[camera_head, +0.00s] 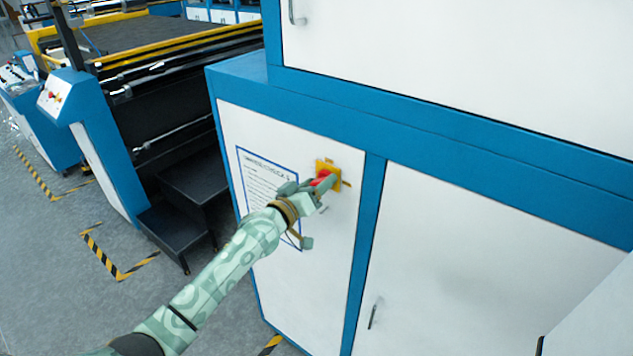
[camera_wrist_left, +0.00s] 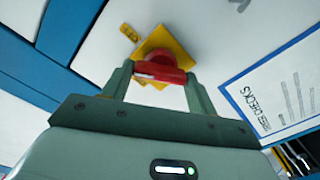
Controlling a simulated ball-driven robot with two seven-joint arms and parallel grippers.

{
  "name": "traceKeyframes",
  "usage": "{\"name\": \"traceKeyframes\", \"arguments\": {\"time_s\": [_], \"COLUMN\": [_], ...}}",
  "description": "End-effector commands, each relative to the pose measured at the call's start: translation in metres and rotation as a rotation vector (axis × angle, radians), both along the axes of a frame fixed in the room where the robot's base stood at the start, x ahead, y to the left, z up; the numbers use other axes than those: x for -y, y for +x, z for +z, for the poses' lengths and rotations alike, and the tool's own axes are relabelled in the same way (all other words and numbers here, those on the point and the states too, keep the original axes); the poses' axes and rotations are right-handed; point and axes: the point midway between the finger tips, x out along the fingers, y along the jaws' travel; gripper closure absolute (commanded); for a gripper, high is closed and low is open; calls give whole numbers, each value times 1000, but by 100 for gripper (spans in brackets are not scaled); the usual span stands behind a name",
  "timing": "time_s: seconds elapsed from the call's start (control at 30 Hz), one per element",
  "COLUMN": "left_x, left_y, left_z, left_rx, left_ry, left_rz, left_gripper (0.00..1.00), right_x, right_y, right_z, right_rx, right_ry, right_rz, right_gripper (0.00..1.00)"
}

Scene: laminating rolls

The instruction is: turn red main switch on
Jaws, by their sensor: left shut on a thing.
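The red main switch (camera_wrist_left: 160,72) is a red handle on a yellow square plate (camera_wrist_left: 178,40), mounted on a white cabinet panel. In the head view the red handle (camera_head: 324,179) shows only in part, against its yellow plate (camera_head: 327,166). My left gripper (camera_head: 317,187) is at the switch, and in the left wrist view its two fingers (camera_wrist_left: 158,76) are shut on the red handle, one at each end. The handle lies nearly crosswise in the wrist view, slightly tilted. My right gripper is not in view.
A printed sheet with a blue border (camera_head: 268,190) is on the panel left of the switch. A cabinet door with a handle (camera_head: 373,313) is to the right. Black steps (camera_head: 200,188) and a blue machine (camera_head: 105,140) stand left; striped floor markings (camera_head: 118,262) lie nearby.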

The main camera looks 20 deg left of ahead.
Motion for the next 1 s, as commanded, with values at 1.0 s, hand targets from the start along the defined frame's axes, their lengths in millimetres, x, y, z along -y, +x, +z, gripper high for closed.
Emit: {"name": "traceKeyframes", "arguments": {"time_s": [1.0], "left_x": [-1], "left_y": [1], "left_z": [-3], "left_rx": [-304], "left_ry": [-834], "left_rz": [2], "left_gripper": [65], "right_x": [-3], "right_y": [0], "right_z": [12], "right_rx": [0], "right_ry": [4], "right_rz": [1], "right_gripper": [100]}}
